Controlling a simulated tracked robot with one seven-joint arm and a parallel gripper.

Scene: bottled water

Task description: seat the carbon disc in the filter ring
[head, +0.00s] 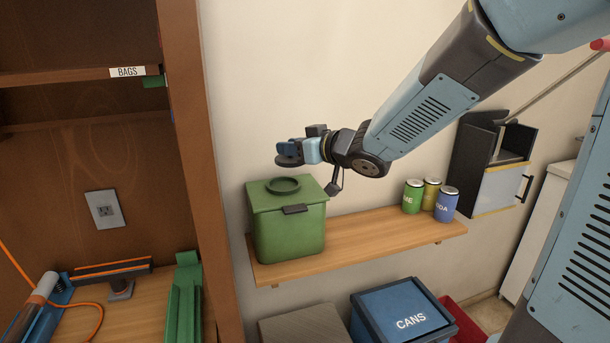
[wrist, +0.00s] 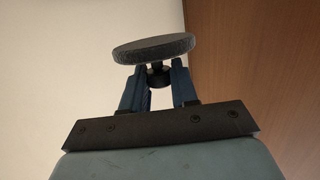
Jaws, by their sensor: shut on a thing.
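My gripper (head: 284,150) is shut on the carbon disc (head: 289,160), a flat dark round piece, and holds it above the green bin. In the wrist view the disc (wrist: 154,48) shows beyond the blue fingers (wrist: 159,85), which grip a small dark knob on it. The disc looks roughly level in the head view. The filter ring (head: 283,184), a dark green raised ring, is on the lid of the green bin (head: 290,228). A clear gap shows between the disc and the ring below it.
The bin stands on the left end of a wooden wall shelf (head: 350,240). Several cans (head: 432,196) stand at its right end. A brown cabinet (head: 190,150) rises left of the bin. A blue CANS bin (head: 405,315) is below the shelf. The shelf middle is clear.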

